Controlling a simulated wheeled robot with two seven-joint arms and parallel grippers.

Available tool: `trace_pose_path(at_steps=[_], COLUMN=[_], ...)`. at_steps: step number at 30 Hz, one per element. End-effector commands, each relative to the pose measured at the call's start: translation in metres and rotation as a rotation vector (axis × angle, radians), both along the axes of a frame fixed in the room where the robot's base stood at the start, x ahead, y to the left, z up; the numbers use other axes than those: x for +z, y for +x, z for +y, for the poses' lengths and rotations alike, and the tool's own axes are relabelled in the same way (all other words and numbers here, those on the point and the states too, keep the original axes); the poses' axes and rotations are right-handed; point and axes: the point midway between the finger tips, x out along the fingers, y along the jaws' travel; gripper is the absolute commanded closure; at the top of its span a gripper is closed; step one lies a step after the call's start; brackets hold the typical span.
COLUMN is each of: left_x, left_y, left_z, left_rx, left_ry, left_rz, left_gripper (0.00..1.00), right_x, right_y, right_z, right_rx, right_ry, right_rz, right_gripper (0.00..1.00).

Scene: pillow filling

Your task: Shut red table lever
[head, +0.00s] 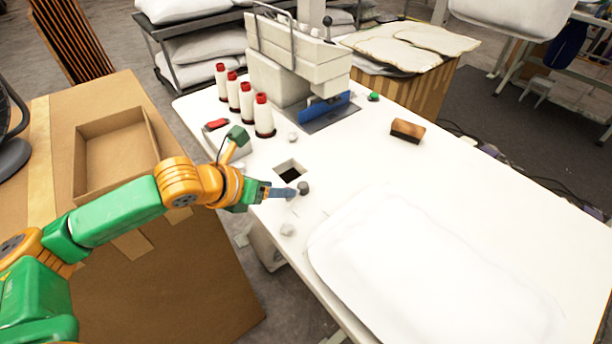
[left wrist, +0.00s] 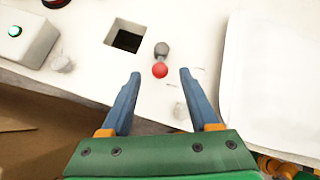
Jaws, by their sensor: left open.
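The red table lever shows in the left wrist view as a red ball (left wrist: 160,70) beside a dark grey base (left wrist: 161,49), just past the square hole. In the head view only the grey base (head: 304,187) shows clearly; the red ball is not visible there, seemingly hidden by my gripper. My left gripper (head: 292,191) is low over the white table at the lever. In the left wrist view its blue fingers are spread wide, with the red ball between their tips and clear of both. My right gripper is not in view.
The white table (head: 357,163) has a square hole (head: 290,172) beside the lever. A white pillow (head: 420,270) lies to the right. White spools with red tops (head: 247,102) and a sewing machine (head: 300,62) stand behind. A cardboard box (head: 115,150) is at left.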

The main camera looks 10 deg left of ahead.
Motion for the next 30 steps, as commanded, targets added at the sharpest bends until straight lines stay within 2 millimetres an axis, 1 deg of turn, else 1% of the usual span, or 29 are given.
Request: trace_pose_path(at_steps=[6,9,13,18,19,25,26,30], left_x=[-0.030,-0.040,-0.047,-0.047,-0.047,-0.047,-0.047,-0.047], left_y=[0.026,0.036,0.041,0.041,0.041,0.041,0.041,0.041], left_z=[-0.016,-0.020,-0.022,-0.022,-0.022,-0.022,-0.022,-0.022], left_rx=[-0.001,0.000,0.000,0.000,0.001,0.001,0.001,0.001], left_ry=[-0.004,-0.002,-0.001,0.001,0.000,0.000,0.000,0.000], left_rz=[0.005,0.004,0.002,0.002,0.001,0.001,0.001,0.001], left_gripper=[0.39,0.39,0.39,0.39,0.41,0.95,1.00,1.00], right_x=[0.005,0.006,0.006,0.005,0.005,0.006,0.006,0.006], right_y=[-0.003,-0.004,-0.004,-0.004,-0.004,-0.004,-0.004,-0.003], right_z=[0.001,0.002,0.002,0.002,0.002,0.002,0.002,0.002], right_rx=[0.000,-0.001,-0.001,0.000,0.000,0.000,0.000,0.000], right_ry=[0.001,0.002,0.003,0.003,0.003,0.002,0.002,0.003], right_rz=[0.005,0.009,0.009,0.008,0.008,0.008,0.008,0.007], right_gripper=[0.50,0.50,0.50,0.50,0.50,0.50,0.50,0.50])
